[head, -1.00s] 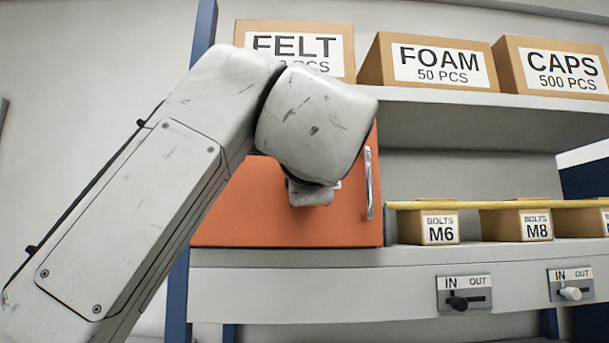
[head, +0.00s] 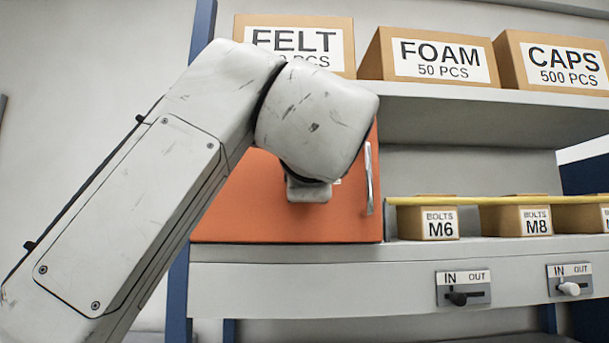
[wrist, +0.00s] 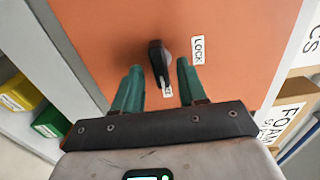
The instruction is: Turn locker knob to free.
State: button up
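The orange locker door (head: 240,220) with a vertical metal handle stands in the middle of the head view, partly hidden by my arm. In the wrist view the black locker knob (wrist: 157,60) sits on the orange door, its lever pointing down in the picture toward a small white label (wrist: 168,92) whose text is too small to read. A LOCK label (wrist: 198,50) is to the right of the knob. My gripper (wrist: 158,78) is open, with one teal finger on each side of the knob and gaps visible. In the head view my arm hides the knob and fingertips.
Boxes marked FELT (head: 295,30), FOAM (head: 440,60) and CAPS (head: 560,65) stand on the top shelf. Bolt boxes (head: 428,222) sit lower right behind a yellow bar (head: 490,201). Two IN/OUT sliders (head: 463,290) are on the front panel below.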

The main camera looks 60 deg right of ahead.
jog(key=shift+a, duration=0.1)
jog(key=b+v, duration=0.3)
jog(key=v, duration=0.7)
jog(key=shift+s+a+b, duration=0.25)
jog(key=shift+b, duration=0.05)
